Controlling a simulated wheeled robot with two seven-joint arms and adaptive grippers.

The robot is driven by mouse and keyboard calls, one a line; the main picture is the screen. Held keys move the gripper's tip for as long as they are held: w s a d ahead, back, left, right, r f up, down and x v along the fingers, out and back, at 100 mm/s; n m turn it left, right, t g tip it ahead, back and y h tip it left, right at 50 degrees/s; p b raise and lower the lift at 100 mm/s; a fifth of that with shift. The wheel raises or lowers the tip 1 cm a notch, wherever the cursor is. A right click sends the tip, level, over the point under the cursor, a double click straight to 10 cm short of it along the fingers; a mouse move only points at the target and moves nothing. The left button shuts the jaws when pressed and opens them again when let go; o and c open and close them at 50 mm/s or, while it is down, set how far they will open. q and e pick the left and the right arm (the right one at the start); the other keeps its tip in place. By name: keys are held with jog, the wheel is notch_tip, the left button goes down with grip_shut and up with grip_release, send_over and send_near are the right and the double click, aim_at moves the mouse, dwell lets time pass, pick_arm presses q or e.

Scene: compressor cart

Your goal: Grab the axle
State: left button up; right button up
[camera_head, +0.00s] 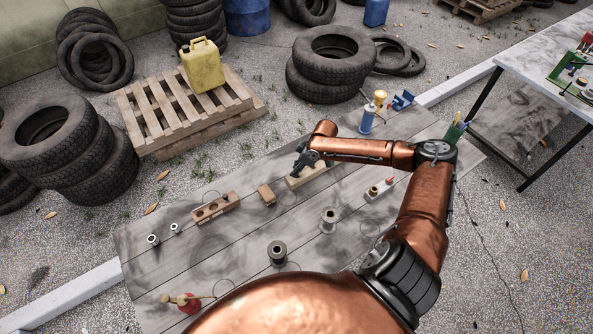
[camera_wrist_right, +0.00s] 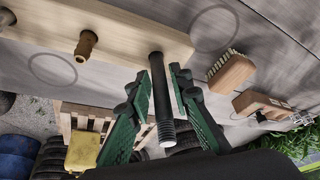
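The axle (camera_wrist_right: 163,95), a dark rod with a threaded lower part, stands out from a light wooden board (camera_wrist_right: 75,20) in the wrist view. My right gripper (camera_wrist_right: 160,76) is open, with its green fingers on either side of the axle. A gap shows beside the axle, so the fingers do not appear closed on it. In the head view my right gripper (camera_head: 308,160) is over the wooden board (camera_head: 306,178), and the axle cannot be made out there. My left gripper is not in view.
A brass fitting (camera_wrist_right: 87,44) stands on the same board. A brush (camera_wrist_right: 230,71) and a wooden block with holes (camera_head: 215,208) lie nearby on the grey table (camera_head: 150,275).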

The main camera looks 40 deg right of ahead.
grip_shut()
jog(key=shift+r, duration=0.1)
dwell(0.3)
